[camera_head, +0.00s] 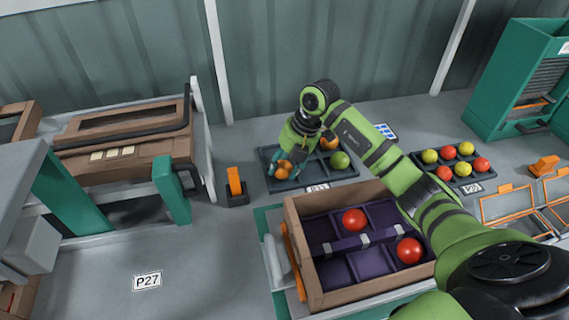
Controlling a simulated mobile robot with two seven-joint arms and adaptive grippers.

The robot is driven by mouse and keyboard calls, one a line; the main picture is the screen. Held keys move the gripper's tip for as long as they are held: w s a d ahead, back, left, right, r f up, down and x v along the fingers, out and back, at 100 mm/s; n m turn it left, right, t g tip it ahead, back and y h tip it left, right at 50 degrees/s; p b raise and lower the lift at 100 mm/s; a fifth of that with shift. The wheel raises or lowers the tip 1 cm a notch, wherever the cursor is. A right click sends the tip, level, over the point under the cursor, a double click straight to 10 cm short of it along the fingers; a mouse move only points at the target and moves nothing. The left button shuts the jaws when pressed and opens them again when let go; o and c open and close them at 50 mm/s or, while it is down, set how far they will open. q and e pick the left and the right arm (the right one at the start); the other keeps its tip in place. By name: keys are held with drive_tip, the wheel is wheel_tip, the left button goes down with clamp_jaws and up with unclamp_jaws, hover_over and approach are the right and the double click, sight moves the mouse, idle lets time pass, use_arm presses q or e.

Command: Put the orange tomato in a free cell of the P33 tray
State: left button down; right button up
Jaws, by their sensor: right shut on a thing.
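The dark P33 tray (336,178) lies on the floor behind the wooden crate, its label at the front edge. My right gripper (286,164) reaches down over the left part of this tray and is shut on an orange tomato (283,171). The tomato is partly hidden by the fingers, and I cannot tell whether it touches the tray. Another orange tomato (329,143) and a green tomato (340,160) sit in the right part of the tray. My wrist and forearm hide some of the tray's back. My left gripper is not in view.
A wooden crate (379,281) with purple dividers and two red tomatoes stands in front, under my right arm. A second tray (464,184) of red and yellow tomatoes lies to the right. An orange-and-black stand (236,192) is left of the P33 tray. Floor near the P27 label is clear.

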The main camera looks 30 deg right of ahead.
drive_tip(key=shift+f, duration=0.4)
drive_tip(key=o, duration=0.9)
drive_tip(key=shift+f, duration=0.1)
drive_tip(key=shift+s, duration=0.1)
drive_tip(key=c, duration=0.4)
drive_tip(key=shift+o, duration=0.2)
drive_tip(key=shift+r+p, duration=2.95)
drive_tip(key=shift+r, duration=0.65)
